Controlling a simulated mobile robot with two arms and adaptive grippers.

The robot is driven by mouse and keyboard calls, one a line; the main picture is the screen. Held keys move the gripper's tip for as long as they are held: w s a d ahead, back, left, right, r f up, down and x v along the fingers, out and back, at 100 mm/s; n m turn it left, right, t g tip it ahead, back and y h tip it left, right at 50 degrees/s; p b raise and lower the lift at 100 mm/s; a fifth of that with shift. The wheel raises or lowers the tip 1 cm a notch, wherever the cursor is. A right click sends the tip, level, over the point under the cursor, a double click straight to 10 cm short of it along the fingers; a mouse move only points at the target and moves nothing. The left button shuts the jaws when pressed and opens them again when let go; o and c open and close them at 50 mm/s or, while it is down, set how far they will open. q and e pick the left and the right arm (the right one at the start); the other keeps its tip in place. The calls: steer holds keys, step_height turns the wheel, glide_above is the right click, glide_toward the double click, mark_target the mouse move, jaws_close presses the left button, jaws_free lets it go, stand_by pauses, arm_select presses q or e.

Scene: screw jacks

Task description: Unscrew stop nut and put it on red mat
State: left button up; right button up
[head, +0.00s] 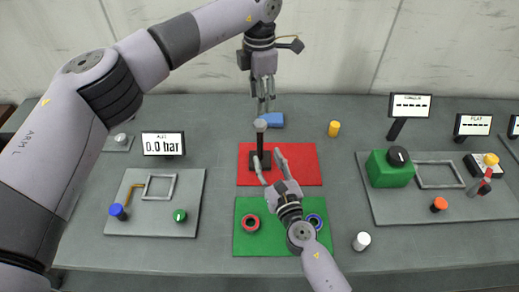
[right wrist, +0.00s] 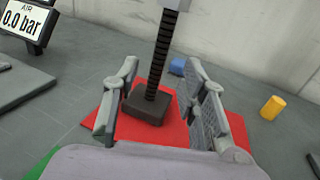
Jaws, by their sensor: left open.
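A screw jack stands upright on the red mat (head: 306,170), with a dark block base (right wrist: 148,106) and a black threaded spindle (right wrist: 162,50). A grey piece (head: 260,125) sits at the top of the spindle; I cannot tell whether it is the stop nut. My left gripper (head: 265,108) points down just above the spindle top, open and empty. My right gripper (head: 265,168) is low in front of the jack, its fingers wide apart. In the right wrist view the spindle shows between the open fingers (right wrist: 160,105), beyond them, with no visible contact.
A green mat (head: 283,247) in front holds a red ring (head: 250,222) and a blue ring (head: 314,221). A blue block (head: 271,120) and a yellow cylinder (head: 334,128) stand behind. A white cylinder (head: 362,241) is front right. Panels flank both sides; the red mat's right part is clear.

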mark_target(261, 144)
steer(key=x, duration=0.8)
steer(key=shift+d, duration=0.1)
steer(key=shift+c, duration=0.5)
jaws_close()
